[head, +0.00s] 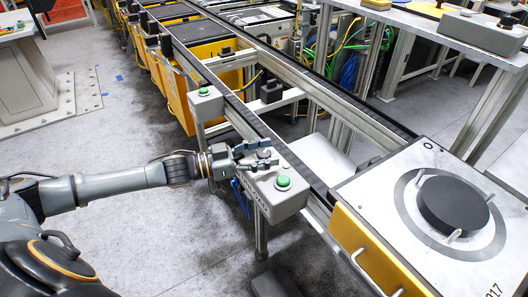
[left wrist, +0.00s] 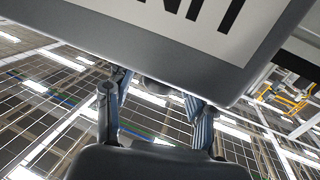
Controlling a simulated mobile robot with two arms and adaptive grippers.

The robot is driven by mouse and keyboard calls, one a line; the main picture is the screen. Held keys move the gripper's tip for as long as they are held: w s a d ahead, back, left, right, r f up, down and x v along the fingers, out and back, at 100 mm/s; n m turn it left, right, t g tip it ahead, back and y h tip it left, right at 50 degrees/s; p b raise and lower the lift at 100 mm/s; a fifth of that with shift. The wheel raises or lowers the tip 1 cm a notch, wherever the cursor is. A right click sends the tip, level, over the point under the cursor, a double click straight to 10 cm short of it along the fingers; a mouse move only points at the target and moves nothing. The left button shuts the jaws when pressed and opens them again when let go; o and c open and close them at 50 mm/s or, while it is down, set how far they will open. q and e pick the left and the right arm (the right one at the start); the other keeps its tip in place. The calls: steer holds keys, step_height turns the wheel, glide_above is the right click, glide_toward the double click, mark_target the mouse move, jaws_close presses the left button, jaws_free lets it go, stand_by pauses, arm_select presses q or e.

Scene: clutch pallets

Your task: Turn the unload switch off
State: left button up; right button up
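The grey switch box (head: 276,197) stands on a post beside the conveyor rail in the head view. It carries a green button (head: 283,182) and, behind it, a small dark knob (head: 264,154), which my fingers partly hide. My left gripper (head: 266,156) reaches over the box from the left, its two fingers apart on either side of the knob. In the left wrist view my left gripper (left wrist: 157,88) has its fingers spread, with a dark rounded part between them. The box's labelled face (left wrist: 180,40) fills the top there. Contact with the knob and its setting cannot be told. My right gripper is out of view.
A second grey box with a green button (head: 205,103) stands farther back along the conveyor rail (head: 240,118). A pallet with a black disc (head: 452,205) is at the right, above a yellow panel (head: 370,256). The floor at the left is mostly clear.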

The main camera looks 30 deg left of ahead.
arm_select(q)
steer(key=c, duration=0.9)
steer(key=shift+r+n+t+y+p, duration=0.15)
steer(key=shift+n+t+y+p, duration=0.3)
steer(key=shift+p, duration=0.35)
steer(key=n+t+y+p, duration=0.2)
steer(key=y+p, duration=0.1)
steer(key=p, duration=0.1)
steer(key=n+t+y+p, duration=0.1)
steer(key=n+y+p, duration=0.2)
steer(key=y+p, duration=0.1)
steer(key=shift+r+t+p, duration=0.15)
steer(key=shift+t+p, duration=0.2)
steer(key=shift+p, duration=0.1)
steer(key=n+y+p, duration=0.2)
steer(key=y, duration=0.1)
steer(key=shift+t, duration=0.3)
steer(key=shift+f+n+y+p, duration=0.2)
steer(key=shift+n+y+p, duration=0.5)
steer(key=shift+n+y, duration=0.8)
steer(key=shift+y, duration=0.75)
steer(key=o, duration=1.1)
steer(key=shift+o, duration=0.2)
